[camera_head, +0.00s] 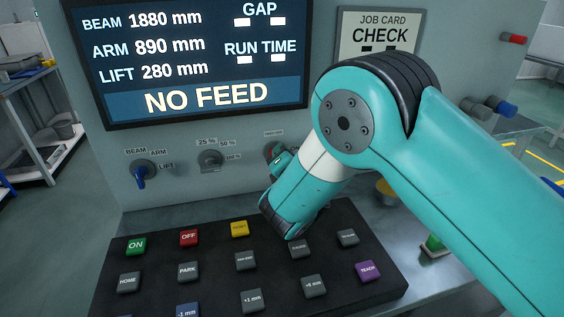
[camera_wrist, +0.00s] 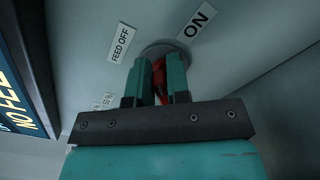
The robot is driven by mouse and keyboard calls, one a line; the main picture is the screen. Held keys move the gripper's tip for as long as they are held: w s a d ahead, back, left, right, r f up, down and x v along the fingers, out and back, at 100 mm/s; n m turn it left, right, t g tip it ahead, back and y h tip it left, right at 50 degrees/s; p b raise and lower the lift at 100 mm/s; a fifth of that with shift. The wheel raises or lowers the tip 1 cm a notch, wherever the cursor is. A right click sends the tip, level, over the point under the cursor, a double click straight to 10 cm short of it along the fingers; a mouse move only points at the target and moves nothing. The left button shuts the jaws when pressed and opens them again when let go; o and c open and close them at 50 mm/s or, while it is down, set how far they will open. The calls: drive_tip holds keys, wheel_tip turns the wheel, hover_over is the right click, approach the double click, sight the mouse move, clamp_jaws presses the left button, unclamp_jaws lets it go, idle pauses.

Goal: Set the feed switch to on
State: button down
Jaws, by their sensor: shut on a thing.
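The feed switch (camera_wrist: 152,50) is a round grey dial on the panel, labelled FEED OFF on the left and ON on the right in the wrist view. Its red handle (camera_wrist: 159,78) sits between the two teal fingers of my gripper (camera_wrist: 160,74), which is shut on it. The fingers hide much of the handle, so I cannot tell exactly which label it points to. In the head view the switch (camera_head: 270,150) is mostly hidden behind my gripper (camera_head: 279,160). The screen (camera_head: 207,95) reads NO FEED.
A selector with a blue handle (camera_head: 141,173) and a grey dial (camera_head: 211,159) are on the panel to the left. A black keypad (camera_head: 215,288) with several coloured buttons lies below my wrist. A yellow button (camera_head: 387,187) is partly hidden behind my arm.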

drive_tip(key=m+b, duration=0.1)
drive_tip(key=m, duration=0.1)
drive_tip(key=f+m+b, duration=0.1)
drive_tip(key=b, duration=0.1)
drive_tip(key=shift+d+m, duration=0.2)
drive_tip(key=shift+m, duration=0.2)
drive_tip(key=m+b, duration=0.4)
drive_tip(key=shift+w+f, duration=0.1)
drive_tip(key=shift+f, duration=0.1)
drive_tip(key=shift+m, duration=0.3)
drive_tip(key=c, duration=1.2)
unclamp_jaws()
drive_tip(key=shift+d, duration=0.1)
drive_tip(key=shift+o, duration=0.2)
